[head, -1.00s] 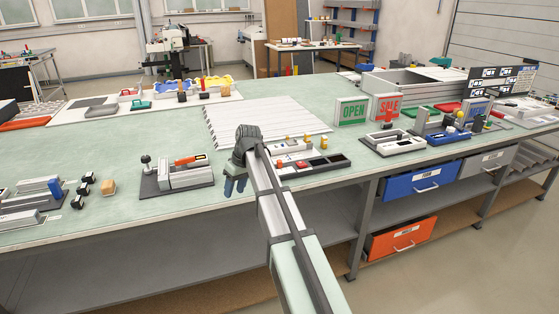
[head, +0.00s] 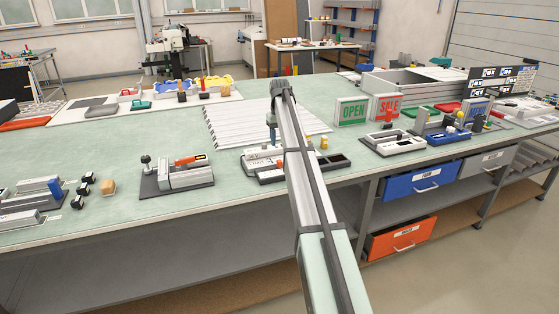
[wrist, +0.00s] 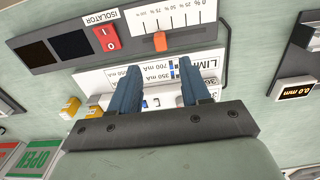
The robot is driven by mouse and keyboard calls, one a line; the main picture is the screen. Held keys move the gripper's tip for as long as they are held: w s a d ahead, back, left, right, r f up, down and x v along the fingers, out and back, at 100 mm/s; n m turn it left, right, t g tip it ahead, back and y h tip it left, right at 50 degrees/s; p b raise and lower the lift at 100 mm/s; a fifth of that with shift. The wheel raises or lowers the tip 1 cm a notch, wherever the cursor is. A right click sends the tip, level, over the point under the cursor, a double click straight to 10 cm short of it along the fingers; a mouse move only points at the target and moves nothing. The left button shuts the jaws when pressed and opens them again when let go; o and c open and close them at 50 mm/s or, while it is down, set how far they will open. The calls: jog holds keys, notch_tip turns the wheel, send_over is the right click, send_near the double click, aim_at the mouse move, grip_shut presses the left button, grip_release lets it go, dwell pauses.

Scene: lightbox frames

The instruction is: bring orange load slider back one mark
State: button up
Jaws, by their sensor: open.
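In the head view the slider (head: 279,166) shows small, just left of my arm. My gripper (wrist: 159,76) is open and empty, its two blue fingers apart. In the wrist view the fingertips are below the slider, over the panel marked LIMIT (wrist: 209,67). In the head view my gripper (head: 272,132) points down over the same unit.
A red ISOLATOR switch (wrist: 106,38) and dark windows (wrist: 72,46) share the slider's panel. Yellow knobs (wrist: 70,108) stand nearby. A green OPEN sign (head: 352,110) stands to the right in the head view. A unit with an orange-handled tool (head: 190,160) stands left. Bare bench lies between.

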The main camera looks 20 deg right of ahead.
aim_at(279, 161)
notch_tip(279, 161, down, 10)
jog(key=shift+r, duration=0.15)
dwell(0.3)
jog(key=shift+c, duration=0.4)
grip_shut()
